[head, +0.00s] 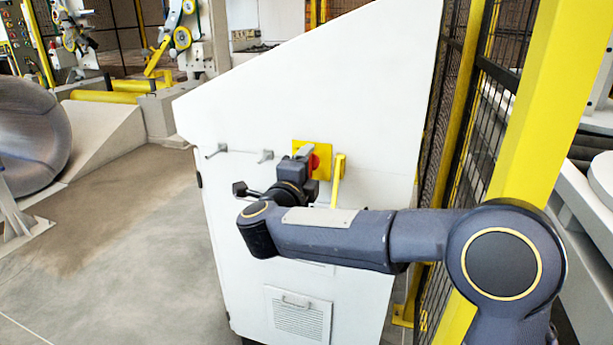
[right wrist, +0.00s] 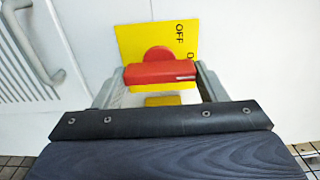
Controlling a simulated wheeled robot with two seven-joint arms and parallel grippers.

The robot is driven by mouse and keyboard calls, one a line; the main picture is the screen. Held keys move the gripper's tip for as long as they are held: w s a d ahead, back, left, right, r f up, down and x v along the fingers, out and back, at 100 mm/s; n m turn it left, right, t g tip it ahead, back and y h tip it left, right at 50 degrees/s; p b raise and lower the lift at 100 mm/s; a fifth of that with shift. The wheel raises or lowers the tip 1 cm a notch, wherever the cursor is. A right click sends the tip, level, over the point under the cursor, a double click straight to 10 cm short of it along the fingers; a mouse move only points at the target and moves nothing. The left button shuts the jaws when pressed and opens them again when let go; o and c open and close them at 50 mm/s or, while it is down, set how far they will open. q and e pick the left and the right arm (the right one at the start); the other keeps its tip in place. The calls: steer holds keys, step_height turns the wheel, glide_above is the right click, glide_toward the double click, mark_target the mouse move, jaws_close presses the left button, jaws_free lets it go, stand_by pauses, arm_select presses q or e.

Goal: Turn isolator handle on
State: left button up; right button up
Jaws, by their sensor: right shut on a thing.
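The red isolator handle (head: 315,162) sits on a yellow plate (head: 325,148) on the sloped-top white cabinet (head: 370,90). In the right wrist view the red handle (right wrist: 160,72) lies crosswise in the picture, in front of the yellow plate (right wrist: 135,42). The plate reads "OFF", with another label partly hidden near the right finger. My right gripper (head: 304,154) is at the handle. In the wrist view its two grey fingers (right wrist: 158,78) are shut on the handle's two ends. My left gripper is not in view.
A yellow bracket (head: 338,180) stands out from the cabinet just right of the plate. A yellow-framed mesh fence (head: 490,110) is close on the right. Open floor (head: 130,260) lies to the left.

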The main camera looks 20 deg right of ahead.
steer(key=shift+f, duration=0.1)
stand_by(0.4)
steer(key=o, duration=0.7)
steer(key=p+v, duration=0.1)
steer(key=v, duration=0.7)
steer(key=shift+w, duration=0.1)
